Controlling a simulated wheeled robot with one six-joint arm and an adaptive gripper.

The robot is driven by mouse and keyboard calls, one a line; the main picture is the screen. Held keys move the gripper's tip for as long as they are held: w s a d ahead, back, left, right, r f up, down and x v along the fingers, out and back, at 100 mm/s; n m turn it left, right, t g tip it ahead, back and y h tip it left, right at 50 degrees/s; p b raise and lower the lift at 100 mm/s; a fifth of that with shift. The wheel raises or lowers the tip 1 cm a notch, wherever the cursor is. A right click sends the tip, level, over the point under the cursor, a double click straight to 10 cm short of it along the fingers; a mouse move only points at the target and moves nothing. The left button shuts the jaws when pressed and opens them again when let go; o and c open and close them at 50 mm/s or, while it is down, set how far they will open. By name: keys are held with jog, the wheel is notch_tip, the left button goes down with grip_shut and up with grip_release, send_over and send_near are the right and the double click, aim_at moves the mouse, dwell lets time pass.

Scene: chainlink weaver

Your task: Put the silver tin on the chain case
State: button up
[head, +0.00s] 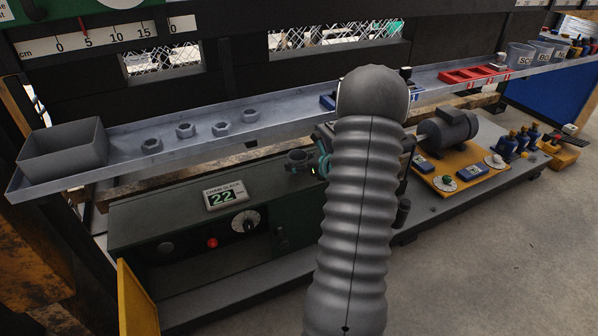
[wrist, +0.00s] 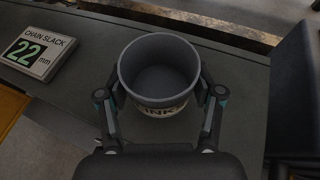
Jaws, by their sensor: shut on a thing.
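The silver tin (wrist: 158,72) is a round, open-topped, empty grey can. Its pale label shows letters reading "INK". My gripper (wrist: 160,90) is shut on it, one finger on each side. The chain case (head: 150,218) is a dark green box with a "CHAIN SLACK 22" display on top. In the wrist view its flat top (wrist: 80,95) lies below and around the tin. I cannot tell whether the tin's base touches it.
The slack display (wrist: 38,46) stands left of the tin. A long metal shelf (head: 300,118) runs behind and above the case, with a grey bin (head: 65,150) and several nuts on it. A motor (head: 447,130) on a yellow base stands to the right. A dark upright block (wrist: 293,90) is right of the tin.

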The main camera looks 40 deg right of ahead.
aim_at(299, 177)
jog(key=shift+f, duration=1.85)
jog(key=shift+f, duration=0.2)
jog(key=o, duration=1.2)
jog(key=shift+c, duration=0.2)
jog(key=shift+r, duration=0.15)
